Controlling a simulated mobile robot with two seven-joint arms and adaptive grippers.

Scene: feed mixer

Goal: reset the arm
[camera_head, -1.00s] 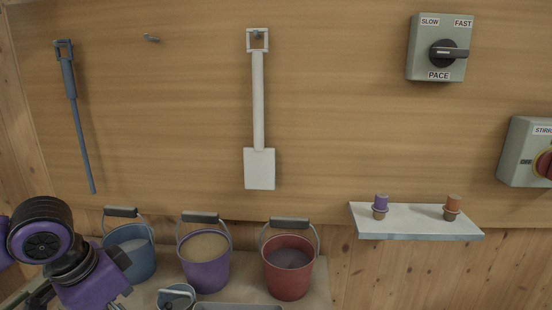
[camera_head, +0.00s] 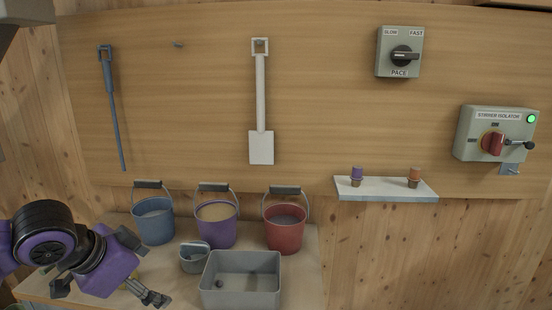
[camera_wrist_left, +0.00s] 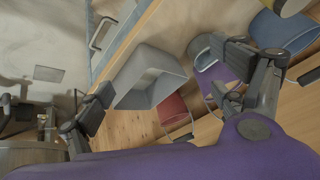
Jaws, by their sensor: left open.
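My left arm comes in from the lower left of the head view. Its purple-bodied gripper (camera_head: 150,271) is open and empty, in front of the bench with the buckets and left of the grey tray. In the left wrist view the two dark fingers of this gripper (camera_wrist_left: 172,95) are spread wide apart, with the grey tray (camera_wrist_left: 122,95) and buckets seen beyond them. Nothing is held between them. My right gripper is in neither view.
A blue bucket (camera_head: 153,226), a purple bucket (camera_head: 217,233), a red bucket (camera_head: 285,236), a small grey pail (camera_head: 194,261) and the grey tray (camera_head: 240,298) stand on the bench. A white paddle (camera_head: 261,148), pace switch (camera_head: 387,65), stirrer isolator (camera_head: 466,142) and small shelf (camera_head: 385,193) are on the wall.

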